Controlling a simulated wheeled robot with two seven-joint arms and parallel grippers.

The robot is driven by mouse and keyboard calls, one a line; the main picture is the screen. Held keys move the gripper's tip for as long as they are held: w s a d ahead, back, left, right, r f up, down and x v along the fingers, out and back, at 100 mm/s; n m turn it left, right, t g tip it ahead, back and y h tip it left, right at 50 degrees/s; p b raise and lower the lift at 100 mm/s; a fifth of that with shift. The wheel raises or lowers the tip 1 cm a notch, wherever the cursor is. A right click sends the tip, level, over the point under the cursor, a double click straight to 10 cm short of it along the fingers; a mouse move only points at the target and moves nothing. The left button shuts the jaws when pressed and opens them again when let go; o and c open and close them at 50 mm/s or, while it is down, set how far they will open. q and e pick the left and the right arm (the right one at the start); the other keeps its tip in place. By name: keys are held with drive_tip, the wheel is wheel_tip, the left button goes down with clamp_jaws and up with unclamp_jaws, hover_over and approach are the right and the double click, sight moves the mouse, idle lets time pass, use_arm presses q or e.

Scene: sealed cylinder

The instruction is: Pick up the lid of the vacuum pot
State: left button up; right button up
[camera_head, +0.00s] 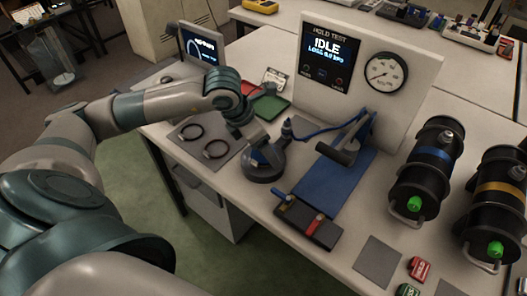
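A low dark round piece (263,174) with a blue part on top sits on the bench at the centre. It looks like the lid or top of the vacuum pot, but I cannot tell which. My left gripper (254,143) is at the end of the arm from the left, pointing down just above or against this piece. Its fingers are too small and covered to show whether they are open or shut, or touching the piece. My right gripper is not in view.
A blue hose (318,133) runs behind the round piece toward the gauge panel (372,45). A grey mat (187,150) with two black rings lies left. A blue mat (335,187), a dark tool block (308,222) and two black cylinders (425,172) stand right.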

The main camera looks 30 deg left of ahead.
use_arm(q)
drive_tip(key=c, duration=1.2)
drive_tip(key=shift+c, duration=0.2)
drive_tip(key=shift+r, duration=0.1)
